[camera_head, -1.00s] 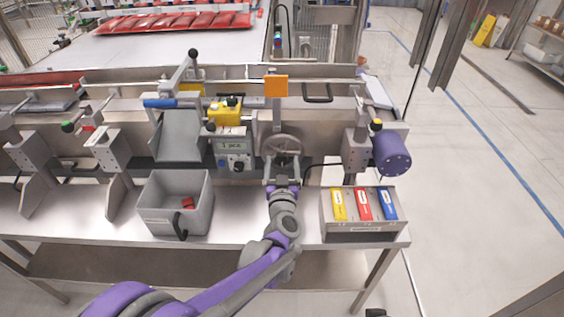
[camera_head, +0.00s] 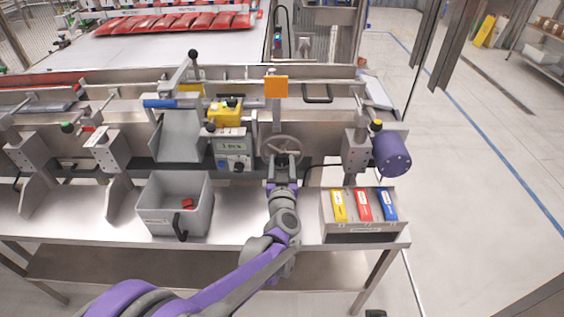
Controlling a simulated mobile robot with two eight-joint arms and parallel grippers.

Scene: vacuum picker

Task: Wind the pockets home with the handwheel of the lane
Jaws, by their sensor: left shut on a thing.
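The handwheel (camera_head: 268,143) is a grey spoked wheel on the front of the steel lane (camera_head: 337,118), below an orange square plate (camera_head: 276,86). My left gripper (camera_head: 284,160) reaches up from below to the wheel's lower right part. It is shut on the handwheel; its fingertips are small and partly hidden by my own wrist. A small display box (camera_head: 233,150) beside the wheel carries short text. No pockets can be made out clearly. My right gripper is not in view.
A grey bin (camera_head: 155,215) with a red piece inside stands left on the steel bench. A holder (camera_head: 346,228) with yellow, red and blue packs stands right. A purple cylinder (camera_head: 391,155) juts out at the lane's right end. Bare bench lies between bin and holder.

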